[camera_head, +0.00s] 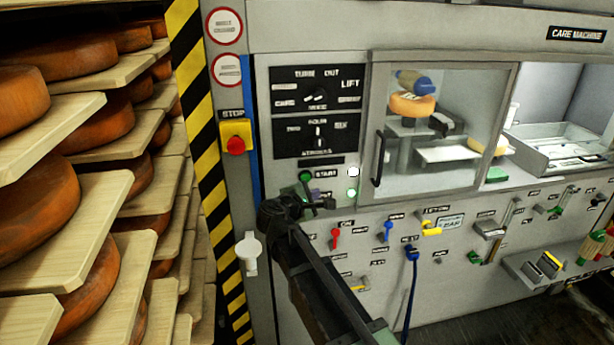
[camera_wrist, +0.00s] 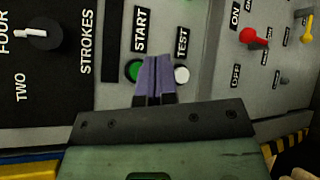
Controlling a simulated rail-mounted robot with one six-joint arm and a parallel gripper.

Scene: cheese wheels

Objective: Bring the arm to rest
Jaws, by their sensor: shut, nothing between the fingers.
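My gripper (camera_head: 318,207) is in front of the care machine's control panel, just below the green start button (camera_head: 305,176). In the wrist view my gripper (camera_wrist: 154,62) has its two purple fingers together with nothing between them. The fingertips appear beside the green start button (camera_wrist: 133,71) and left of the white test button (camera_wrist: 181,75). I cannot tell whether they touch the panel. My dark arm reaches up from the bottom of the head view.
Shelves of orange cheese wheels (camera_head: 85,122) stand further left. The machine's glass door (camera_head: 440,130) is at right. Levers, including a red one (camera_head: 335,238), and a blue cable (camera_head: 411,290) stick out below.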

